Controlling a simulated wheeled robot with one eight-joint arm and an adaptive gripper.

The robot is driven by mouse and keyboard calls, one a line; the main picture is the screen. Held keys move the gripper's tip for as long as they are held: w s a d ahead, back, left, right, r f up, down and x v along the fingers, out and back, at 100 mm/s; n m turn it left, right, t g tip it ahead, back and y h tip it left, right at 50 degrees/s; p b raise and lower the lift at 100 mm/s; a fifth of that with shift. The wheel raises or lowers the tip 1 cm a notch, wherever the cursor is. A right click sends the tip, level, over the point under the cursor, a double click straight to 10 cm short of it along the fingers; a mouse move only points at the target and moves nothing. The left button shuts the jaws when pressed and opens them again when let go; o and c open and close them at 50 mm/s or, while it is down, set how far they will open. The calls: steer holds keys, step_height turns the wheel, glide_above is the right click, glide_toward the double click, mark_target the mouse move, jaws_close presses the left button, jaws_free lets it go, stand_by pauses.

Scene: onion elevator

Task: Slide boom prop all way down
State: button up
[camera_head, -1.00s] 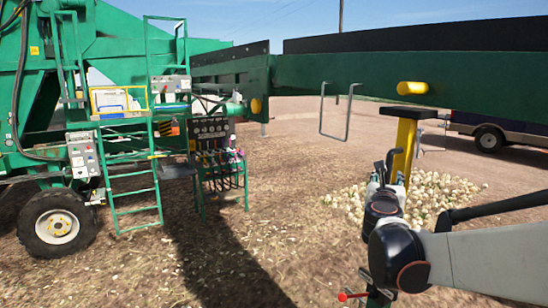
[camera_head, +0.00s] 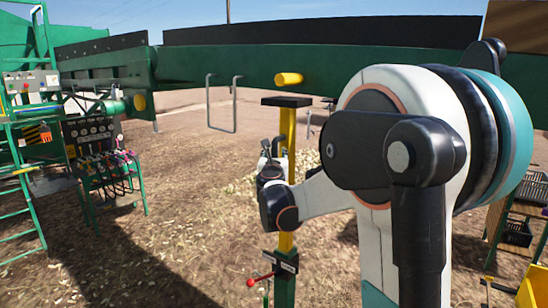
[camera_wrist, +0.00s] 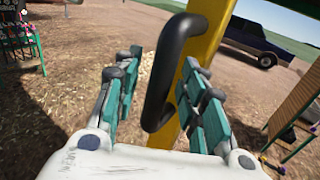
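The boom prop is a yellow post (camera_head: 286,241) with a flat black top plate (camera_head: 286,102), standing upright in a green lower tube (camera_head: 284,290). A red-knobbed lever (camera_head: 260,279) sticks out near that tube's top. The top plate is below the green boom (camera_head: 330,68), with a gap between them. In the wrist view the yellow post (camera_wrist: 206,35) carries a black loop handle (camera_wrist: 170,65). My gripper (camera_wrist: 160,78) is open, with its teal fingers on either side of the handle. In the head view my gripper (camera_head: 272,150) is beside the post and partly hidden by my wrist.
A yellow peg (camera_head: 288,79) and a metal loop (camera_head: 222,105) are on the boom. A control stand with hoses (camera_head: 100,160) and a ladder (camera_head: 20,190) are at left. A slatted rack with baskets (camera_head: 520,220) is at right.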

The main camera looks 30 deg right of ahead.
jaws_close()
steer(key=shift+f, duration=0.1)
step_height(320, 180, down, 30)
steer(key=b, duration=2.2)
steer(key=shift+f, duration=0.15)
jaws_free()
